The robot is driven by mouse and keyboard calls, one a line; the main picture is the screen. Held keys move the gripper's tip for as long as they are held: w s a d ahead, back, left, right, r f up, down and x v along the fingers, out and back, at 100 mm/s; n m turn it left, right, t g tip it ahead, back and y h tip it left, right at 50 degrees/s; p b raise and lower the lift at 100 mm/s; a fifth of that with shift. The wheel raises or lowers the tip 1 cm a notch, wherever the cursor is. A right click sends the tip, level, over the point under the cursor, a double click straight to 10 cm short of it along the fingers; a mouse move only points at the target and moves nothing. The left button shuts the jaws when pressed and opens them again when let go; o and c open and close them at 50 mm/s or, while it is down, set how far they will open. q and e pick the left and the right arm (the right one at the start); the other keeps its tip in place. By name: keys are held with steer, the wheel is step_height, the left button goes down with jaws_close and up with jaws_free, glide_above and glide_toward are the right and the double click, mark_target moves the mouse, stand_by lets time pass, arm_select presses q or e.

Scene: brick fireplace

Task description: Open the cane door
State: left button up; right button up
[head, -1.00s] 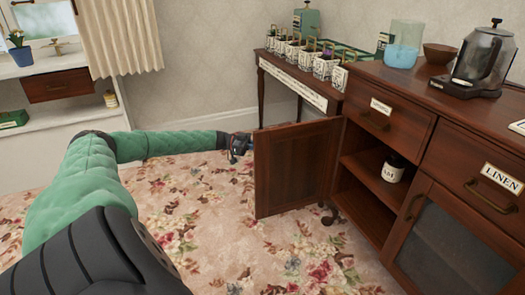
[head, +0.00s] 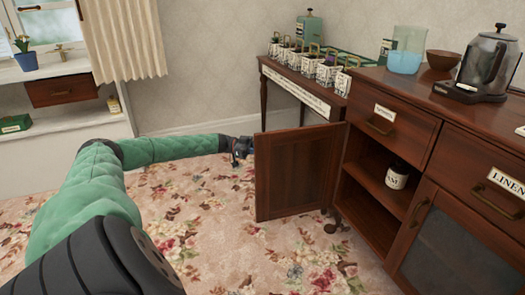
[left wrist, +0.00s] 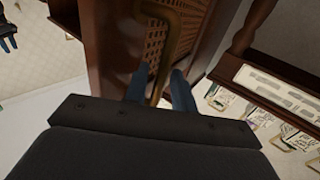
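The cane door (head: 294,174) stands swung well out from the left end of the wooden cabinet, its plain brown inner face toward the head camera. In the left wrist view its woven cane panel (left wrist: 188,28) and curved brass handle (left wrist: 171,50) show. My left gripper (head: 243,148) is at the door's far free edge, partly hidden behind it. In the left wrist view the two blue fingers of my left gripper (left wrist: 160,80) straddle the handle, with a visible gap between them.
The cabinet's open compartment holds a labelled jar (head: 397,176). A drawer (head: 388,126) above it is closed. A side table (head: 300,97) with several small patterned pots stands behind the door. Floral carpet (head: 215,240) is clear in front and left of the door.

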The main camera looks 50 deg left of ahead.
arm_select(q)
steer(key=p+v, duration=0.1)
steer(key=v, duration=0.6)
steer(key=shift+s+a, duration=0.25)
steer(key=shift+a, duration=0.05)
stand_by(0.5)
